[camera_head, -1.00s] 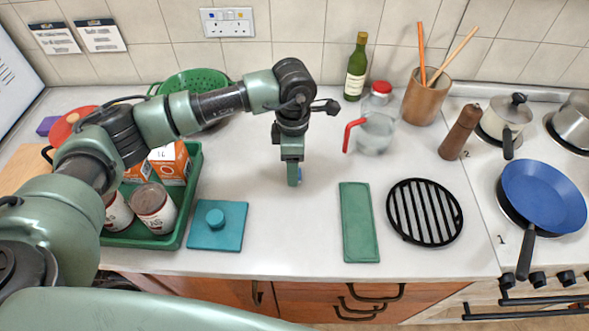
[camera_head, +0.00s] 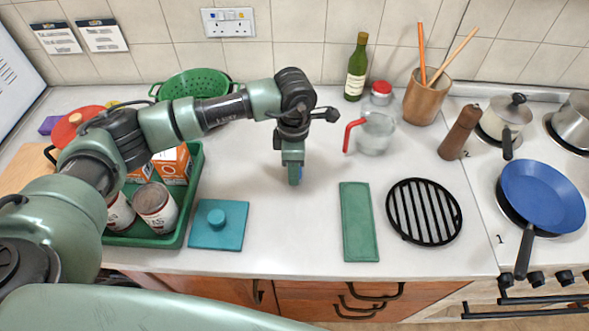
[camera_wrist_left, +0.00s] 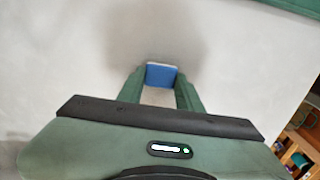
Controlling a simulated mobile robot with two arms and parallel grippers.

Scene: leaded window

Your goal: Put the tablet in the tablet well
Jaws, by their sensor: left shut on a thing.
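My left gripper (camera_head: 296,177) is shut on a small blue block with a pale edge, which I take as the tablet (camera_wrist_left: 161,75). In the left wrist view the block sits between the two green fingertips. In the head view only a bit of blue shows beside the fingers. The gripper points down over bare worktop; its exact height is unclear. A teal square plate (camera_head: 229,240) with a round raised knob lies to its left. I cannot tell whether this is the tablet well; no open well is clearly visible. My right gripper is not in view.
A green tray (camera_head: 186,222) with cans and boxes stands at left. A green mat (camera_head: 359,222) and black round grille (camera_head: 424,212) lie at right. A clear jug (camera_head: 374,135) and bottle (camera_head: 357,68) stand behind. The worktop around the gripper is clear.

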